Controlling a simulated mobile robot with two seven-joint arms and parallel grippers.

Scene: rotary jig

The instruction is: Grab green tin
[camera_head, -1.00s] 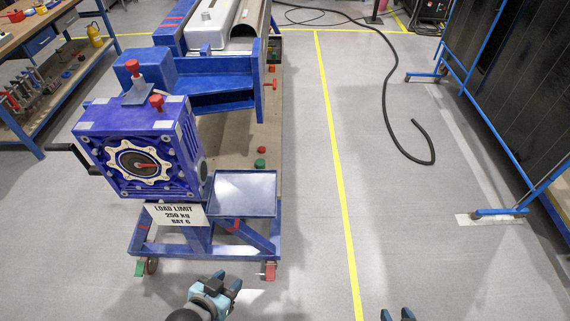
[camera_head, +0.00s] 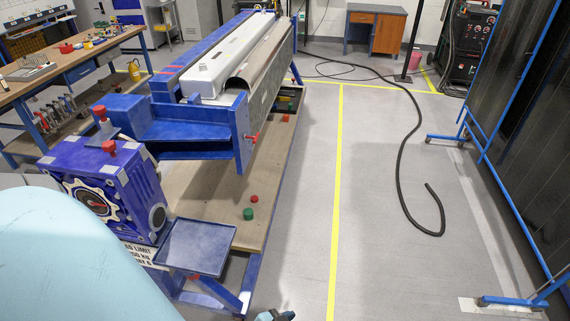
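The green tin (camera_head: 248,214) is a small round green thing on the wooden lower deck of the blue jig, near its right edge. A similar red tin (camera_head: 255,198) sits just behind it, apart from it. A small part of a gripper (camera_head: 275,315), seemingly my left, shows at the bottom edge, well in front of the green tin and not touching it. Its fingers are mostly cut off, so its opening cannot be seen. A large pale blue part of my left arm fills the lower left. My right gripper is out of view.
A blue tray (camera_head: 196,247) juts out at the jig's front, left of the green tin. The blue beam frame (camera_head: 244,135) overhangs the deck. Floor is clear to the right, past the yellow line (camera_head: 335,220); a black hose (camera_head: 402,190) lies beyond.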

